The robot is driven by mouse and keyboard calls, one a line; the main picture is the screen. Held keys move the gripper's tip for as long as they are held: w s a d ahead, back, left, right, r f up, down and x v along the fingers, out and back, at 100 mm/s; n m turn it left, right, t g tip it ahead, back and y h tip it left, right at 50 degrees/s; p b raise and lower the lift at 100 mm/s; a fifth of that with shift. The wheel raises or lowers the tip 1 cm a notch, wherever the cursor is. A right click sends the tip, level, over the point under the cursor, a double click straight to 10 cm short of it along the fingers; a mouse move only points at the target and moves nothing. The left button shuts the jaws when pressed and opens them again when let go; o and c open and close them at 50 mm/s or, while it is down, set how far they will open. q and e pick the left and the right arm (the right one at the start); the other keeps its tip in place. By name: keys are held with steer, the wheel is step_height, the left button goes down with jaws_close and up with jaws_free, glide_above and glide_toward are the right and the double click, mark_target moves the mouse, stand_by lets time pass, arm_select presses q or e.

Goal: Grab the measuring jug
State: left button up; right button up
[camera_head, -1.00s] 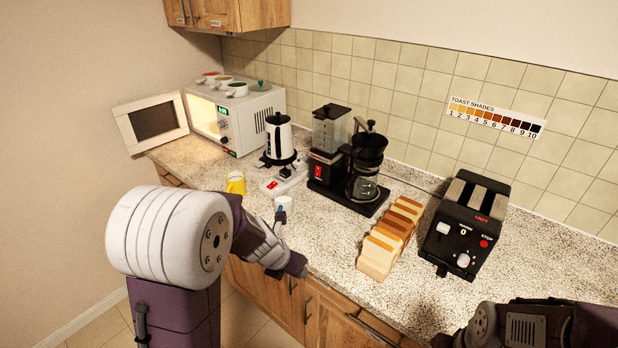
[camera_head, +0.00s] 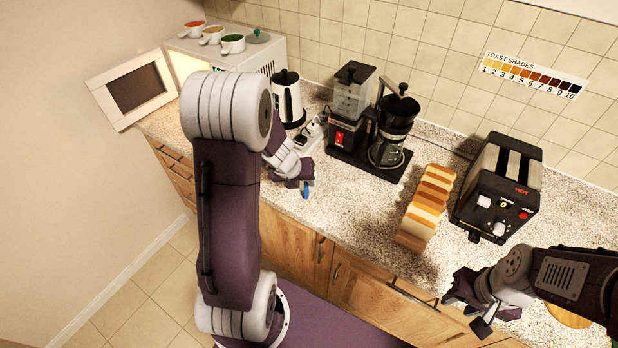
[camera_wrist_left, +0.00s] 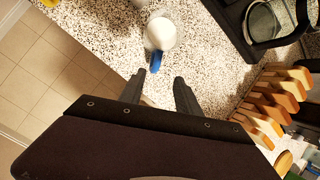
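The measuring jug (camera_wrist_left: 161,33) is a small white cup with a blue handle, standing on the counter in the left wrist view. Its blue handle (camera_wrist_left: 156,60) points toward my left gripper (camera_wrist_left: 158,88). That gripper is open and empty, with its two fingers apart and short of the handle. In the head view, the blue handle (camera_head: 305,190) shows just beside my left gripper (camera_head: 300,181), whose arm hides the jug's body. My right gripper (camera_head: 470,305) is at the lower right, in front of the counter edge, and looks open and empty.
A coffee maker (camera_head: 390,130) stands behind, with a white kettle (camera_head: 287,98) to its left. Bread slices (camera_head: 427,205) and a black toaster (camera_head: 498,187) are to the right. The microwave door (camera_head: 133,88) hangs open at left. Speckled counter (camera_head: 350,205) is clear in front.

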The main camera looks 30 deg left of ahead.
mark_target(306, 187)
arm_select(q)
steer(key=b+x, duration=0.1)
steer(key=x, duration=0.1)
steer(key=a+b+x, duration=0.1)
steer(key=x, duration=0.1)
steer(key=shift+f, duration=0.2)
steer(key=shift+w+f, duration=0.2)
steer(key=shift+w, duration=0.05)
steer(key=shift+b, duration=0.3)
steer(key=b+x, duration=0.2)
steer(key=x, duration=0.2)
steer(key=shift+d, duration=0.15)
steer(key=shift+w+f, duration=0.3)
steer(key=shift+w, duration=0.05)
steer(key=shift+s+r, duration=0.15)
jaws_close()
arm_select(e)
steer(key=f, duration=0.5)
steer(key=shift+w+a, duration=0.15)
steer(key=shift+a, duration=0.15)
